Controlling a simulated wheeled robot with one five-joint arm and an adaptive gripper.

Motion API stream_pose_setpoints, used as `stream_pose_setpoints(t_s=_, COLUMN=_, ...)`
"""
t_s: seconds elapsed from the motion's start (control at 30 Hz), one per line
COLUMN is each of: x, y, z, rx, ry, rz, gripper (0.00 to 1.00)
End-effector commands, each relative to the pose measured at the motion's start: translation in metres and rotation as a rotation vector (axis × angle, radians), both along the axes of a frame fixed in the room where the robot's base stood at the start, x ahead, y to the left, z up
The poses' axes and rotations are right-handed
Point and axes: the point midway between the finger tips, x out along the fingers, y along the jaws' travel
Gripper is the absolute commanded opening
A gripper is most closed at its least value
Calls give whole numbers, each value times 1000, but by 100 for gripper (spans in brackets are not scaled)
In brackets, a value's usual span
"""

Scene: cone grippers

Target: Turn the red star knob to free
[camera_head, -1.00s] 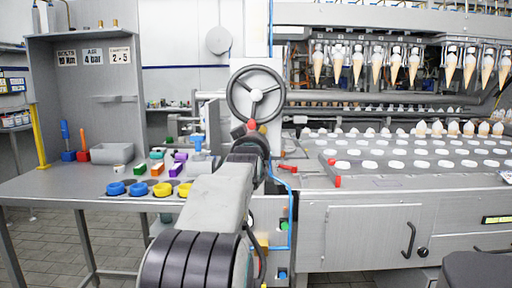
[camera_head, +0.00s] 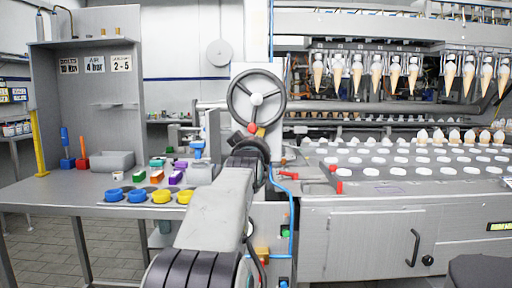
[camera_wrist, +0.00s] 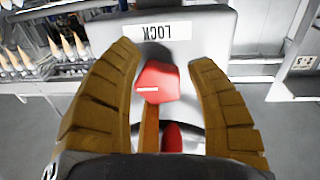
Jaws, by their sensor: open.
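The red star knob (camera_wrist: 158,82) sits in the middle of the wrist view, on a grey plate with a white label (camera_wrist: 167,32) reading LOCK, upside down in this view. A short white mark on the knob points to the left. My gripper (camera_wrist: 164,62) is open, with one brown finger on each side of the knob and a gap on both sides. A second red part (camera_wrist: 172,138) shows below the knob, between the fingers. In the head view the red knob (camera_head: 252,128) shows just above my wrist; my fingers are mostly hidden there.
A grey handwheel (camera_head: 256,98) stands just above the knob. A bench (camera_head: 50,195) with coloured blocks and blue and yellow rings is at the left. The cone machine (camera_head: 370,240) fills the right. A blue hose (camera_head: 292,215) runs beside my arm.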

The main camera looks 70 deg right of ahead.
Motion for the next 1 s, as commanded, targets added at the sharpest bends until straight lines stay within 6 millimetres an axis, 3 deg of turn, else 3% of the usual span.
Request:
stream_pose_setpoints(t_s=0.27, x=-4, y=14, z=1, rx=-2, ry=-1, rz=-1, gripper=50)
stream_pose_setpoints(t_s=0.7, x=-18, y=81, z=0, rx=-3, ry=-1, rz=0, gripper=50)
stream_pose_setpoints(t_s=1.0, x=-25, y=110, z=-2, rx=-1, ry=0, rz=0, gripper=50)
